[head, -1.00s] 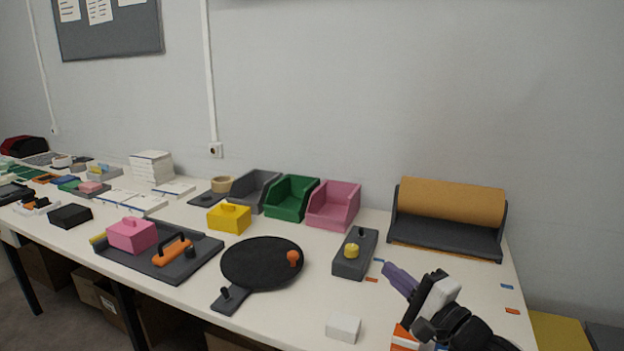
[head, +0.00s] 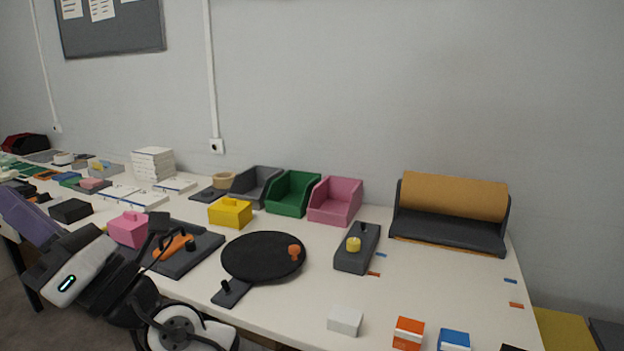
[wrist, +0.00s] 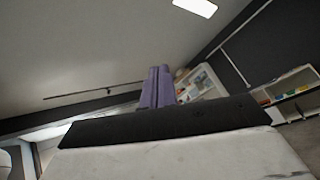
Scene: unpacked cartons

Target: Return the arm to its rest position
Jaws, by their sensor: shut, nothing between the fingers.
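My arm is folded at the lower left of the head view, in front of the table's left part. My gripper (head: 22,215) has purple fingers and points up and to the left. In the wrist view the two purple fingers (wrist: 157,87) are together, with nothing between them. They point toward the ceiling and the far side of the room, clear of any object. My arm hides part of the dark tray and the table's front edge in the head view.
A pink box (head: 128,230) and an orange-handled piece (head: 172,247) are close beside my arm. A black round plate (head: 262,257), a yellow box (head: 230,212) and a white block (head: 345,321) stand on the table (head: 440,290). Bins and a brown roll (head: 453,196) line the back.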

